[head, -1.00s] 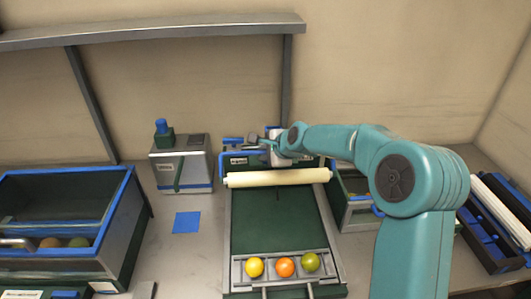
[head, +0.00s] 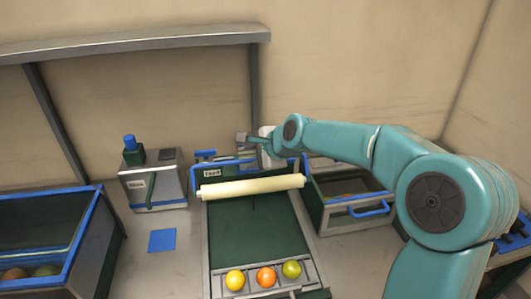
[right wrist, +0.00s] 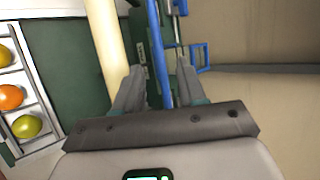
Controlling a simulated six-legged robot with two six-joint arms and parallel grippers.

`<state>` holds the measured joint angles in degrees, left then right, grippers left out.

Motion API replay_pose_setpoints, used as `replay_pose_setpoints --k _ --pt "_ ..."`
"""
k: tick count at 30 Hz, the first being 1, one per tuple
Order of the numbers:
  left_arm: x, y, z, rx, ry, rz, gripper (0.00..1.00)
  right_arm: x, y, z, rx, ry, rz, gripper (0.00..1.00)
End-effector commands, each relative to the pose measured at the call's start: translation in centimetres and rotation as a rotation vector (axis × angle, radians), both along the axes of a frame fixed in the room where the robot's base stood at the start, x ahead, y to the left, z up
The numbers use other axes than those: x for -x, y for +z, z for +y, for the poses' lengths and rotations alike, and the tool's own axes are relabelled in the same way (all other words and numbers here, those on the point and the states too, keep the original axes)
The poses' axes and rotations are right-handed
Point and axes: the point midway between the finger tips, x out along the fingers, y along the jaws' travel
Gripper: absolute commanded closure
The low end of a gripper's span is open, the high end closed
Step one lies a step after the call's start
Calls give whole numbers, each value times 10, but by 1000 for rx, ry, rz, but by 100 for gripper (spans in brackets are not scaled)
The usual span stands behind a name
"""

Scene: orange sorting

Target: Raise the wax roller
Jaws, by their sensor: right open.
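The wax roller (head: 252,187) is a long cream cylinder lying across the far end of a dark green sloped board (head: 255,228). A blue handle frame (head: 201,166) stands just behind it. In the right wrist view the roller (right wrist: 105,40) runs left of my fingers, and a blue bar (right wrist: 155,45) passes between them. My right gripper (right wrist: 157,75) is open around that bar; contact cannot be told. In the head view my right wrist is above the frame, and its fingertips are hard to make out. My left gripper is not in view.
A yellow, an orange and a green fruit sit in a rack (head: 219,277) at the board's near end. A blue-rimmed bin (head: 78,246) stands left, a grey box (head: 146,183) back left, and a blue-handled drawer (head: 340,220) right. A blue square (head: 162,240) lies on clear table.

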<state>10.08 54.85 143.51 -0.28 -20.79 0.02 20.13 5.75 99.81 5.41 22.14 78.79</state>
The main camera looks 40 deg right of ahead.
Motion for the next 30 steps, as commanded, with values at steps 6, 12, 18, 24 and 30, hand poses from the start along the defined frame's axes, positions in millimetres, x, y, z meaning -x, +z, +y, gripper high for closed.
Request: replay_pose_setpoints --k 6,12,18,24,30 --pt "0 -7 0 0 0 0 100 36 31 0 0 -3 -2 60" --pt "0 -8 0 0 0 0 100 50 43 0 0 -2 -1 60" --pt "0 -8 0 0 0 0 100 52 45 0 -1 0 1 60" --pt "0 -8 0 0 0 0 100 52 45 0 -2 -1 1 60" --pt "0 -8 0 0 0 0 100 52 45 0 -2 -1 0 60"
